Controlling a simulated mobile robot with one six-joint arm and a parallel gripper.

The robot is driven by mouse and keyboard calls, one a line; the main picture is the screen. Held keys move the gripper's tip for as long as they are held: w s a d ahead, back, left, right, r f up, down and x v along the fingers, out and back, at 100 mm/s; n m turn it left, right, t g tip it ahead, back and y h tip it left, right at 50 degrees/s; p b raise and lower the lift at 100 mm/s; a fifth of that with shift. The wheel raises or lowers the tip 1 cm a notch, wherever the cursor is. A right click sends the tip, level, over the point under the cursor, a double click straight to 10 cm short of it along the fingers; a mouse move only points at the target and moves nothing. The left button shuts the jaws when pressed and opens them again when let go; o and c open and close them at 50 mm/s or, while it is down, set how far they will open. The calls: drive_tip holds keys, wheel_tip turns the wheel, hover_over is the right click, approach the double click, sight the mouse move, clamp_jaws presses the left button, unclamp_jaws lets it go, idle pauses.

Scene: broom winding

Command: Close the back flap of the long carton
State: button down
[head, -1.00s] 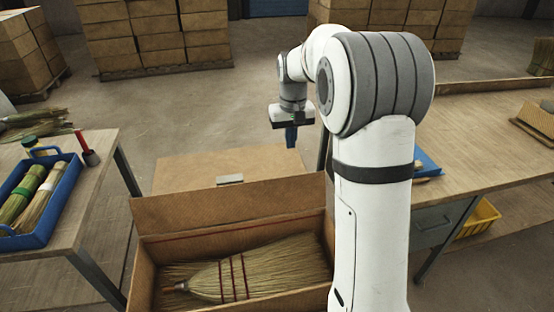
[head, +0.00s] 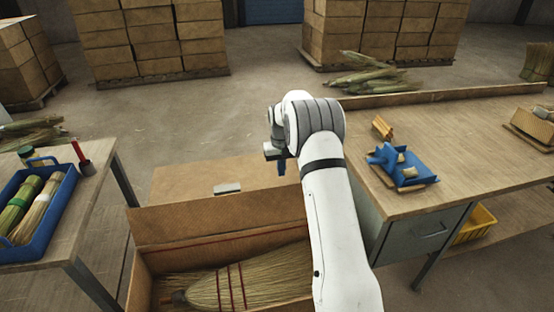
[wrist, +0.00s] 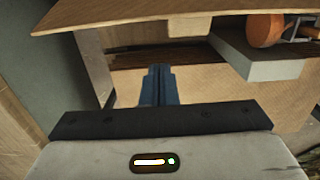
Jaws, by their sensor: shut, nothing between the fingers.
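The long carton (head: 140,285) stands open in front of me with a straw broom (head: 262,281) lying inside. Its back flap (head: 215,220) stands up along the far edge. My gripper (head: 281,168) is beyond the flap, on its far side, with its blue fingers pointing down. In the wrist view the blue fingers (wrist: 158,85) are together and empty, and a cardboard edge (wrist: 150,18) crosses the top. I cannot tell whether the fingers touch anything. My arm hides the carton's right end.
A brown surface with a small grey block (head: 227,188) lies behind the flap. A left table (head: 65,245) holds a blue tray (head: 68,195) of brooms. A right bench (head: 465,150) holds a blue holder (head: 400,165); a yellow bin (head: 475,225) sits below.

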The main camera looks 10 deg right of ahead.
drive_tip(key=shift+s+f+p, duration=0.15)
drive_tip(key=shift+s+f, duration=0.1)
drive_tip(key=shift+s, duration=0.4)
drive_tip(key=shift+s+f+p, duration=0.2)
drive_tip(key=shift+s, duration=0.4)
drive_tip(key=shift+s+f+p, duration=0.15)
drive_tip(key=shift+s+f, duration=0.1)
drive_tip(key=shift+s, duration=0.4)
drive_tip(key=shift+s, duration=0.1)
